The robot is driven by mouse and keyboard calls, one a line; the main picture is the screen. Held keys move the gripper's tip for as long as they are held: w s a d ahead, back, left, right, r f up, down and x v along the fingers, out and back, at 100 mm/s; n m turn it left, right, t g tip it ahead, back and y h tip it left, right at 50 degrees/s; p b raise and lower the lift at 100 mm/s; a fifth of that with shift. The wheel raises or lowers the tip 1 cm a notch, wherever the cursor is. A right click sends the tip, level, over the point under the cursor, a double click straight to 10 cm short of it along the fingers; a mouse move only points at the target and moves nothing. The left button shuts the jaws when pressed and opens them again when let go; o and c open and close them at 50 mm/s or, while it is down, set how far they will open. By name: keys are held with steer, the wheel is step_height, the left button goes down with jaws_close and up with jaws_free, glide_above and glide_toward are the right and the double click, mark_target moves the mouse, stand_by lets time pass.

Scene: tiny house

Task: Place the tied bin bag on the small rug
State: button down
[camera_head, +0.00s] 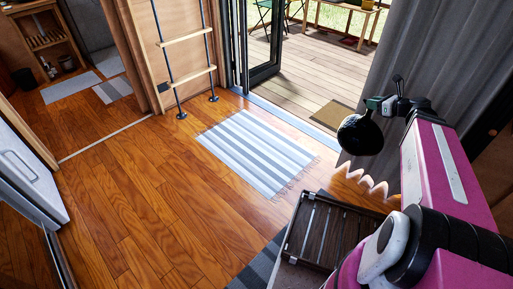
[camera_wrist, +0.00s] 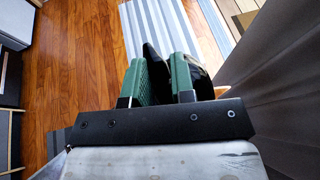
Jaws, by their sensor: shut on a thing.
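The black tied bin bag (camera_head: 361,135) hangs from my gripper (camera_head: 385,104) in front of the grey curtain, in the air to the right of a striped rug. In the wrist view the green jaws of my gripper (camera_wrist: 168,80) are shut on the dark bag (camera_wrist: 153,64), which shows between and behind them. The blue-grey and white striped rug (camera_head: 255,152) lies flat and bare on the wooden floor in the middle of the head view. It also shows at the top of the wrist view (camera_wrist: 155,25). The bag's lower side is hidden in the wrist view.
A grey curtain (camera_head: 425,60) hangs at the right, close to my arm. A dark slatted tray (camera_head: 328,235) is at the lower middle. A ladder (camera_head: 187,70) stands beyond the rug. A doormat (camera_head: 332,115) lies outside the open door. The floor left of the rug is clear.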

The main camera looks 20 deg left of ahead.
steer(key=shift+n+g, duration=0.3)
steer(key=w+a+f, duration=0.1)
steer(key=a+f, duration=0.1)
steer(key=a, duration=0.1)
steer(key=w+a+f, duration=0.1)
steer(key=a+f, duration=0.1)
steer(key=a, duration=0.1)
steer(key=w+a+f, duration=0.1)
steer(key=a+f, duration=0.1)
steer(key=a, duration=0.1)
steer(key=shift+f, duration=0.25)
steer(key=s+a+f+n+g+y, duration=0.1)
steer(key=s+a+f, duration=0.1)
steer(key=a+f, duration=1.15)
steer(key=s+a+f, duration=0.3)
steer(key=a+f, duration=1)
steer(key=a, duration=0.2)
steer(key=w+d+f, duration=0.1)
steer(key=w+f, duration=1)
steer(key=w, duration=0.1)
steer(key=c, duration=0.9)
jaws_free()
steer(key=shift+c, duration=0.2)
steer(key=shift+d, duration=0.1)
